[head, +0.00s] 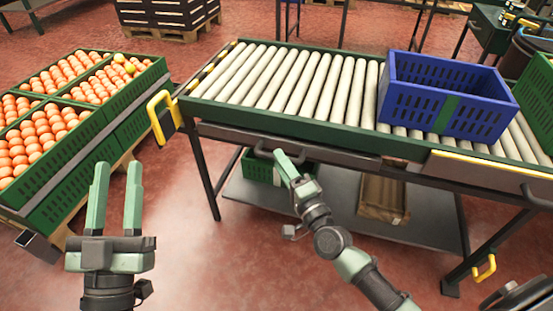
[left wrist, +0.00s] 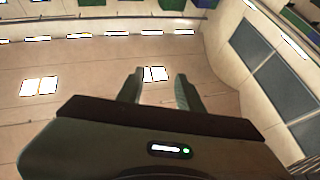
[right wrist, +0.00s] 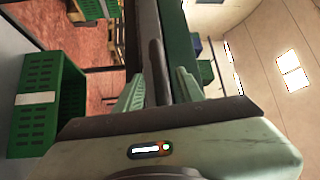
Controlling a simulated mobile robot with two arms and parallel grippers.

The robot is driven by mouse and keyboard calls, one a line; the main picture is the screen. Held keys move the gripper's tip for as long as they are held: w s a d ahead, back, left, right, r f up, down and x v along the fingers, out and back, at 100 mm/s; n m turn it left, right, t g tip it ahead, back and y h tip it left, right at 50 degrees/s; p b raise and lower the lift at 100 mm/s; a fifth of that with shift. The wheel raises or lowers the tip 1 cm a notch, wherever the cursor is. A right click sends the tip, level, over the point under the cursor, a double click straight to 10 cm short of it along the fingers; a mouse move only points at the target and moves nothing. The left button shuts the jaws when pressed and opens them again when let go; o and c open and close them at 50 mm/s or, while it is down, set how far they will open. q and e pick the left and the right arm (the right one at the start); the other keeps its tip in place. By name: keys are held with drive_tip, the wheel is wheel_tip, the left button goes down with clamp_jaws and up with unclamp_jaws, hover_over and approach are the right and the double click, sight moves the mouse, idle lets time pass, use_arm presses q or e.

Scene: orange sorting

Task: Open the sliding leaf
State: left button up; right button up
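A long grey panel (head: 335,157), which looks like the sliding leaf, runs under the front edge of the roller table. A dark bar handle (head: 262,153) sits on its front. My right gripper (head: 283,164) is at this handle. In the right wrist view my right gripper (right wrist: 158,92) has its fingers apart, with a dark bar (right wrist: 156,70) showing between them; I cannot tell whether they touch it. My left gripper (head: 117,185) is open and empty, pointing up over the floor left of the table. Its parted fingers also show in the left wrist view (left wrist: 160,90).
A blue crate (head: 445,117) stands on the rollers (head: 290,75) at the right. Green crates of oranges (head: 75,150) stand at the left. A yellow handle (head: 158,118) juts from the table's left end. A green crate (head: 255,168) sits on the lower shelf (head: 335,215).

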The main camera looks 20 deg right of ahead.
drive_tip(key=shift+x, duration=1.25)
drive_tip(key=shift+f, duration=0.1)
clamp_jaws()
idle(0.4)
